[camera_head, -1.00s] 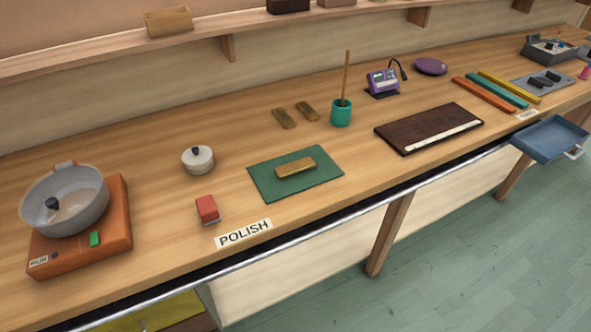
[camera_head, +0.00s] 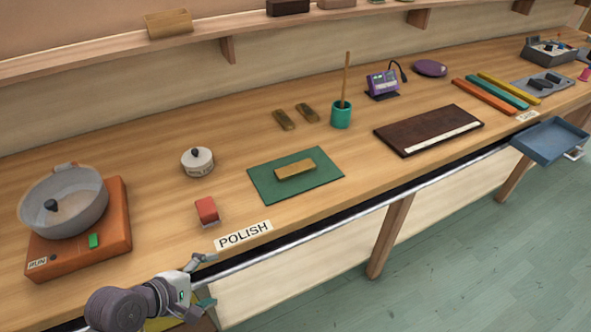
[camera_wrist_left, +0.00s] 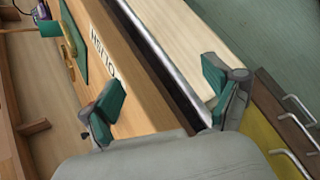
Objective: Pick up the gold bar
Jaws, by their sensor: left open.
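The gold bar (camera_head: 295,170) lies flat on a green mat (camera_head: 262,182) on the bench, behind the POLISH label. In the left wrist view the bar (camera_wrist_left: 68,48) shows at the upper left on the mat (camera_wrist_left: 76,66). My left gripper (camera_head: 212,280) is open and empty at the bench's front edge, left of and nearer than the bar, well apart from it. In the left wrist view its two green-padded fingers (camera_wrist_left: 160,92) are spread wide. My right gripper is not in view.
A red block (camera_head: 206,209) and a small lidded pot (camera_head: 198,161) stand left of the mat. Two brass-brown bars (camera_head: 295,116) and a teal cup (camera_head: 341,115) with a stick stand behind it. A dark board (camera_head: 428,129) lies to the right. Drawer handles (camera_wrist_left: 298,108) are below the bench.

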